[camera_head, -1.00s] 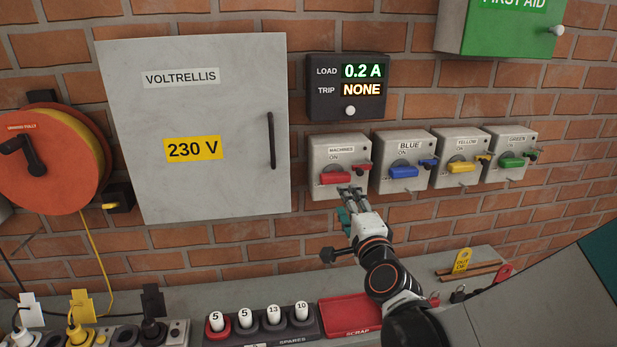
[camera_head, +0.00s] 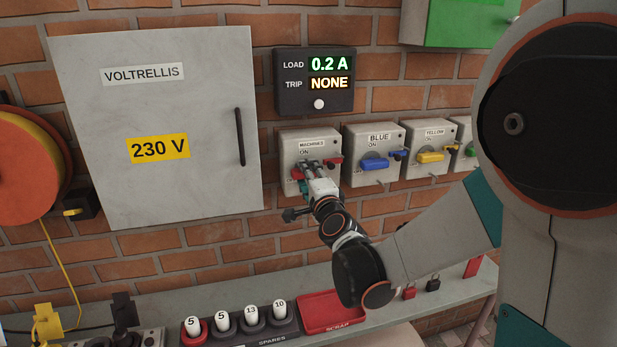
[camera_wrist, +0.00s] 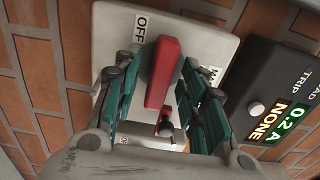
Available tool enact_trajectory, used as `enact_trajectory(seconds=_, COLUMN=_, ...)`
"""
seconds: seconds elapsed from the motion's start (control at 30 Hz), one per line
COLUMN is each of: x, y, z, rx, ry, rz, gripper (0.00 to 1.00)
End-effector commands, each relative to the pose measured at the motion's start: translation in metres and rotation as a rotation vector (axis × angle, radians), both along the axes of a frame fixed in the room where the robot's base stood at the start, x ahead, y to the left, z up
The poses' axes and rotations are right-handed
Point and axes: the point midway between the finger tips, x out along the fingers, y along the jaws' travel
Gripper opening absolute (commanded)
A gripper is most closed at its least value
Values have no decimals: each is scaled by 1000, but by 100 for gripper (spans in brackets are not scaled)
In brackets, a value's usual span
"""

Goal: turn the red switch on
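The red switch is a red bar handle (camera_wrist: 163,75) on a grey box labelled MACHINES (camera_head: 304,141). In the wrist view the handle runs up and down the picture, its far end beside the OFF label (camera_wrist: 140,30). My gripper (camera_wrist: 163,85) is at the box with its teal fingers on either side of the handle. The fingers look open, with narrow gaps to the handle; contact is unclear. In the head view my gripper (camera_head: 317,168) covers most of the handle. A small red lever with a dark knob (camera_wrist: 166,128) sits beside it.
Blue (camera_head: 375,163) and yellow (camera_head: 430,157) switches are to the right. A display (camera_head: 316,82) above reads 0.2 A and TRIP NONE. A grey 230 V cabinet (camera_head: 200,100) stands left. A red scrap tray (camera_head: 333,312) and spares (camera_head: 250,315) lie on the bench below.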

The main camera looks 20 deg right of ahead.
Motion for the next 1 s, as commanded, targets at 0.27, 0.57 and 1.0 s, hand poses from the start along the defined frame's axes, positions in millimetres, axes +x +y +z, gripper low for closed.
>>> enact_trajectory(seconds=0.27, x=0, y=0, z=0, rx=0, ry=0, rz=0, gripper=0)
enact_trajectory(seconds=0.57, x=0, y=0, z=0, rx=-30, ry=0, rz=0, gripper=0)
enact_trajectory(seconds=1.0, x=0, y=0, z=-1, rx=-328, ry=1, rz=0, gripper=0)
